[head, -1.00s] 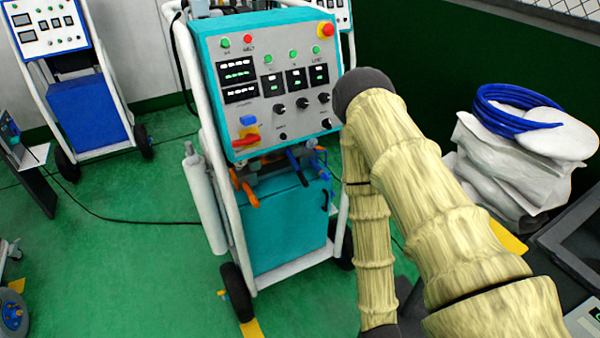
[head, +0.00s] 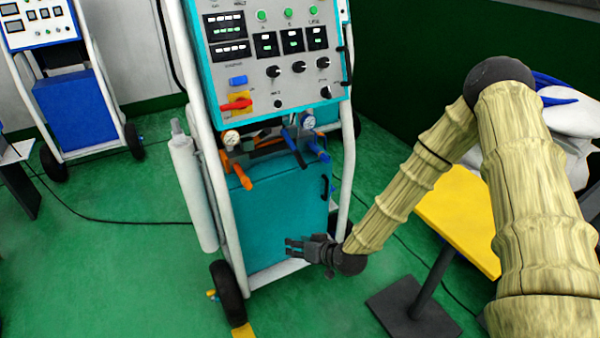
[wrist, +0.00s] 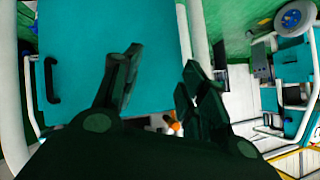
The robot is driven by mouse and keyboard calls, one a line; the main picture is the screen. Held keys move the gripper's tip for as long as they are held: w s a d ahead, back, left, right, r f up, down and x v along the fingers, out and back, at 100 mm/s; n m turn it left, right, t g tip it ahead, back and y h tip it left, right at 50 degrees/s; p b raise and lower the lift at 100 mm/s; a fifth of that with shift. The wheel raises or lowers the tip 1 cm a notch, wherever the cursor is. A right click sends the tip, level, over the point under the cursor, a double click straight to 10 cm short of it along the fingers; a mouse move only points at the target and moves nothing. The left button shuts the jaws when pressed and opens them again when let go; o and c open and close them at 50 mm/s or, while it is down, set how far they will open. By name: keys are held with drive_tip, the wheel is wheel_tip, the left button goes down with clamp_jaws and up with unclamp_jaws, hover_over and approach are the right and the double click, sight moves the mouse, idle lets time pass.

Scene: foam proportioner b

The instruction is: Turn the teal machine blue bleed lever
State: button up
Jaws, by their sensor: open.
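The teal machine (head: 285,215) stands upright on its white wheeled frame in the head view. Below its control panel, on the right, are blue parts: a dark blue lever (head: 293,148) slanting down and a brighter blue piece (head: 318,151) beside it. I cannot tell for certain which is the bleed lever. An orange lever (head: 240,176) hangs to the left. My gripper (head: 292,246) is open and empty, low in front of the teal cabinet and below the levers. In the wrist view its fingers (wrist: 160,70) are spread before the teal panel (wrist: 100,40); no blue lever is distinguishable there.
A black cabinet handle (head: 324,188) is above and right of my gripper. White frame tubes (head: 220,205) flank the cabinet. A yellow-topped stand (head: 460,215) is below my arm on the right. A blue machine (head: 75,105) stands at the left. Green floor lies open between.

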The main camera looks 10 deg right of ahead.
drive_tip(key=w+d+r+t+b, duration=0.2)
drive_tip(key=w+b, duration=0.1)
drive_tip(key=w, duration=0.2)
drive_tip(key=w+d+r+t+b, duration=0.2)
drive_tip(key=w+r, duration=0.1)
drive_tip(key=w, duration=0.3)
drive_tip(key=t+b, duration=0.3)
drive_tip(key=b, duration=0.1)
approach(304, 162)
drive_tip(key=w, duration=0.2)
drive_tip(key=shift+n, duration=0.3)
drive_tip(key=x, duration=1)
drive_tip(key=shift+w+a, duration=0.3)
drive_tip(key=shift+a, duration=0.1)
clamp_jaws()
